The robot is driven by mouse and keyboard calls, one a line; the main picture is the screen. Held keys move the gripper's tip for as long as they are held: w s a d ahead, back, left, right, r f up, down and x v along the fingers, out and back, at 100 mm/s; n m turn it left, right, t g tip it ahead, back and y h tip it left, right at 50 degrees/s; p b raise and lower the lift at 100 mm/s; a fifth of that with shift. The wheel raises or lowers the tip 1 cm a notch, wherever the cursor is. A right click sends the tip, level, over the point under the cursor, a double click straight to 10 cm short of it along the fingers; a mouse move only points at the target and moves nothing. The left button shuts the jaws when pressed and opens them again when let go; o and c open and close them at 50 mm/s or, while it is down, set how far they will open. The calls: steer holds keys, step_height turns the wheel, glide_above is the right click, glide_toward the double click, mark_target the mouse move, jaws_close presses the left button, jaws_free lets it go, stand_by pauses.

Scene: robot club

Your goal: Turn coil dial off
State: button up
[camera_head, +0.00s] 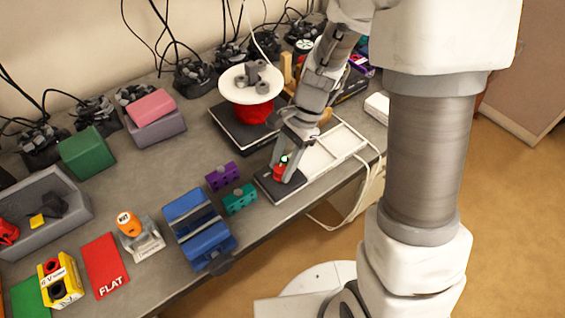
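A small red dial (279,174) with a dark and green top stands on a black panel (268,191). The panel is at the near left end of a white frame-like unit (333,148) on the grey bench. I take this red knob to be the coil dial. My gripper (284,170) points down over it, with one finger to each side of the dial. The fingers partly hide the dial, and I cannot tell whether they touch it or which way it is turned.
A white disc (236,94) over a red coil (254,112) stands on a black plate behind left of my gripper. Purple (222,176) and teal (240,199) blocks lie close left, then a blue vise-like fixture (187,209). A white cable (350,222) hangs off the front edge.

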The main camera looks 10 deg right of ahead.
jaws_close()
steer(key=shift+n, duration=0.4)
steer(key=n+g+h+p, duration=0.1)
steer(key=n, duration=0.2)
steer(key=shift+w+a+r+n+p, duration=0.1)
steer(key=shift+n+p, duration=0.3)
steer(key=n+h, duration=0.1)
steer(key=n, duration=0.1)
steer(key=n+g+p, duration=0.1)
steer(key=n, duration=0.1)
steer(key=shift+a+n+h, duration=0.15)
steer(key=shift+n+h, duration=0.15)
steer(key=shift+h, duration=0.1)
steer(key=n+h, duration=0.1)
steer(key=n, duration=0.3)
steer(key=shift+w+a+h+p, duration=0.1)
steer(key=shift+h+p, duration=0.3)
steer(key=shift+a+n+h, duration=0.1)
steer(key=shift+n+h, duration=0.7)
steer(key=shift+n, duration=1.6)
